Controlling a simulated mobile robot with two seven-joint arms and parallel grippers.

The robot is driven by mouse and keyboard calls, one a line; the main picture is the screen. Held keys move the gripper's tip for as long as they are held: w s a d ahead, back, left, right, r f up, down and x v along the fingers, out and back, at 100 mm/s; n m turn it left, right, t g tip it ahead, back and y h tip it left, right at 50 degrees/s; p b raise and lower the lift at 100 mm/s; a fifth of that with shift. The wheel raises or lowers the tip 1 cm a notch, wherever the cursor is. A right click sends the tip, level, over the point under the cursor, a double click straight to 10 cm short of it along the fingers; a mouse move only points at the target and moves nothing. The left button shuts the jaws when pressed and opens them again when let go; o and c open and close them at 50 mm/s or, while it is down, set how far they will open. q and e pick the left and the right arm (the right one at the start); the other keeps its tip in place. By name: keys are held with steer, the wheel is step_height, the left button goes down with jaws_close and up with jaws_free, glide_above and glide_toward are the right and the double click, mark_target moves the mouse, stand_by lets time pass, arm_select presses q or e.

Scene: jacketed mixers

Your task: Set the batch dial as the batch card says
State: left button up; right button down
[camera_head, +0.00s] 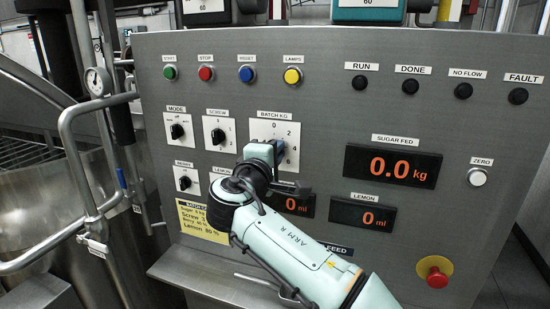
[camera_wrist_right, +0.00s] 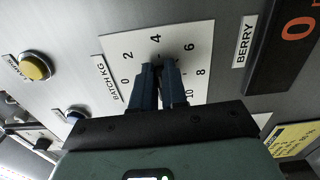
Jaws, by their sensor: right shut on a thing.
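The batch dial is a dark knob (camera_wrist_right: 157,62) on a white plate (camera_head: 260,131) marked BATCH KG, with numbers from 0 to 10. My right gripper (camera_head: 268,149) is shut on the knob. In the wrist view its two dark blue fingers (camera_wrist_right: 158,86) lie on either side of the knob and hide most of it. The visible tip of the knob lies towards the 4; I cannot read an exact pointer mark. The yellow batch card (camera_head: 203,222) is partly covered by my right arm. Its sugar line is too small to read surely. My left gripper is not in view.
The MODE knob (camera_head: 177,131) and SCREW knob (camera_head: 217,136) sit left of the dial. Coloured buttons run above. The sugar display (camera_head: 392,167) reads 0.0 kg. A red stop button (camera_head: 435,272) is at lower right. Metal pipes (camera_head: 75,170) stand at the left.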

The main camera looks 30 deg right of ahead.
steer(key=shift+w+a+f+m+b, duration=0.1)
steer(key=shift+f+m+b, duration=0.1)
steer(key=shift+m+b, duration=1)
steer(key=shift+f+m+b, duration=0.2)
steer(key=shift+m+b, duration=0.15)
steer(key=shift+m, duration=1.5)
steer(key=shift+w+a+f+m+b, duration=0.1)
steer(key=shift+f+m+b, duration=0.1)
steer(key=shift+m+b, duration=1)
steer(key=shift+m+p, duration=0.4)
steer(key=shift+m, duration=0.15)
steer(key=c, duration=1.2)
jaws_free()
steer(key=shift+o, duration=0.2)
steer(key=shift+s, duration=0.15)
